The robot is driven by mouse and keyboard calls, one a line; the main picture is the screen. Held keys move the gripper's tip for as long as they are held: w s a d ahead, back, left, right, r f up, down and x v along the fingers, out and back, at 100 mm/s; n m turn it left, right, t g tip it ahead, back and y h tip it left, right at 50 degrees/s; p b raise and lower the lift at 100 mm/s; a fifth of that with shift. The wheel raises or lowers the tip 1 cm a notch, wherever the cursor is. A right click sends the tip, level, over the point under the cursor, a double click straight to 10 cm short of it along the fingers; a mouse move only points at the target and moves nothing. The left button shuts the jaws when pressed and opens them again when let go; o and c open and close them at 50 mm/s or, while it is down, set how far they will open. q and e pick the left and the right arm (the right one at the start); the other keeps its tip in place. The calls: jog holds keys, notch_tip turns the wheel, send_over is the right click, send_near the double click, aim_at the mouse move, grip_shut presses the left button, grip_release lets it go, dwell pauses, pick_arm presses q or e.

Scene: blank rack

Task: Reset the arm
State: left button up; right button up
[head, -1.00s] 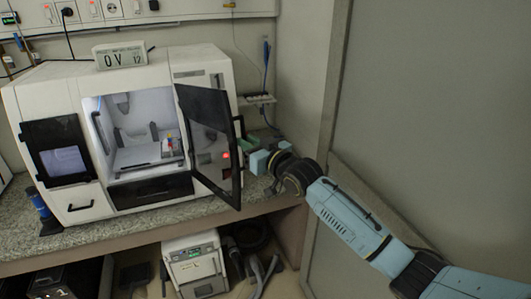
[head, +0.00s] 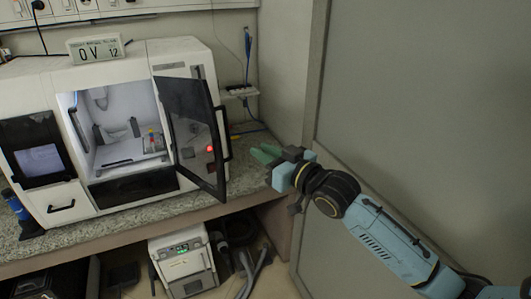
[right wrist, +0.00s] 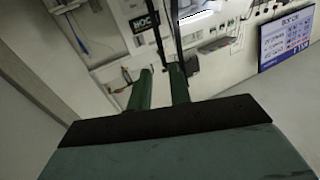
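My right gripper (head: 262,153) has green fingers and is to the right of the open door of a white machine, apart from it in the picture. In the right wrist view its two green fingers (right wrist: 160,72) stand apart with nothing between them, so it is open and empty. My left gripper is not in view in either picture.
The white machine (head: 62,83) stands on a speckled counter (head: 150,213), its dark door (head: 190,135) swung open towards my arm. A small rack with coloured items (head: 153,142) is inside. A grey partition (head: 420,110) rises on the right. A white box (head: 180,262) sits below the counter.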

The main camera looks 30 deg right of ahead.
dwell(0.3)
jog(key=s+d+f+m+g+h+b, duration=0.1)
jog(key=s+d+f+g+h+b, duration=0.15)
jog(key=f, duration=1.35)
jog(key=s+d+f+m+g+h+b, duration=0.1)
jog(key=d+f+g+h, duration=0.15)
jog(key=f, duration=1.35)
jog(key=s+f+g+b, duration=0.1)
jog(key=s+f+g, duration=0.1)
jog(key=s+f, duration=0.7)
jog(key=s+f+g+b, duration=0.2)
jog(key=s+f, duration=0.3)
jog(key=f, duration=0.8)
jog(key=s+a+f+g+b, duration=0.1)
jog(key=s+f+g, duration=0.1)
jog(key=s+f, duration=0.4)
jog(key=s+a+f+g+b, duration=0.1)
jog(key=s+f, duration=0.5)
jog(key=s, duration=0.9)
jog(key=s+a+f+n+g+b, duration=0.1)
jog(key=s+a+f+g, duration=0.2)
jog(key=s+f, duration=0.3)
jog(key=s+g, duration=0.1)
jog(key=s, duration=0.4)
jog(key=shift+s+a+h, duration=0.15)
jog(key=shift+h, duration=0.15)
